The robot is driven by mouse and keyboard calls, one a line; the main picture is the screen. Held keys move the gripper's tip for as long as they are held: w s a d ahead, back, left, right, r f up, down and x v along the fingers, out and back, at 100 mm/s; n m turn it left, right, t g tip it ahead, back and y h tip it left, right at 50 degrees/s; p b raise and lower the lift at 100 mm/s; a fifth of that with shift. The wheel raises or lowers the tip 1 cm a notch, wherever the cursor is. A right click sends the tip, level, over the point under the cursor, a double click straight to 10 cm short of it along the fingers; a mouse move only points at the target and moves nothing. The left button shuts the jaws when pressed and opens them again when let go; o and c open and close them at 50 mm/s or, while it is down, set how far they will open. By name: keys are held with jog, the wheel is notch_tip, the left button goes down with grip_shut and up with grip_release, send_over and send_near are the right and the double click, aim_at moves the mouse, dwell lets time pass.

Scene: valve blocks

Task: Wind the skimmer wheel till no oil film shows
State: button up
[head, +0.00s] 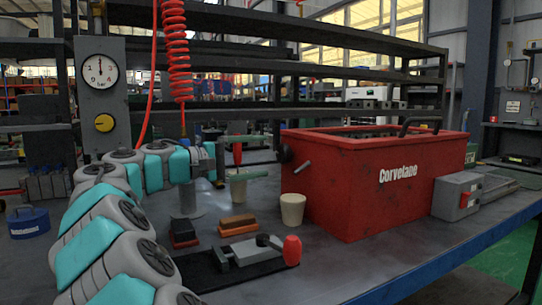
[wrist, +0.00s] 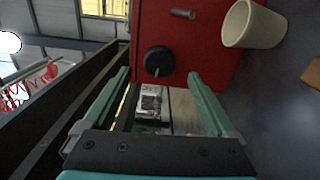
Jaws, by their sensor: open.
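The red tank (head: 375,180), lettered "Corvelane", stands on the bench. On its left end is a round black hub (head: 285,153) with a grey peg-like handle (head: 302,167) beside it. The wrist view shows the same hub (wrist: 158,60) and handle (wrist: 183,14) on the red wall. My gripper (head: 265,155) is left of that end, fingers pointing at it. Its green fingers (wrist: 158,76) are open and empty, with the hub appearing between and beyond the tips; I see no contact. The tank's inside is mostly hidden, so I cannot tell whether oil film shows.
A beige cup (head: 292,209) stands before the tank's left end. A brown-and-orange block (head: 238,224), a dark block (head: 184,233) and a red-knobbed clamp (head: 258,249) lie in front. A grey box (head: 458,196) sits at right. A red coiled hose (head: 178,50) hangs above my arm.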

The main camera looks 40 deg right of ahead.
aim_at(280, 154)
jog(key=shift+w+a, duration=0.2)
jog(key=shift+a, duration=0.3)
jog(key=shift+s+d+r+n+b, duration=0.2)
jog(key=shift+d+n, duration=0.75)
jog(key=shift+n, duration=2.05)
jog(key=shift+s+d+f+n+b, duration=0.3)
jog(key=shift+d+n, duration=0.6)
jog(key=shift+n, duration=2.1)
jog(key=shift+s+d+r+n+b, duration=0.2)
jog(key=shift+d+n, duration=0.75)
jog(key=shift+n, duration=2.05)
jog(key=shift+s, duration=0.15)
jog(key=shift+c, duration=0.2)
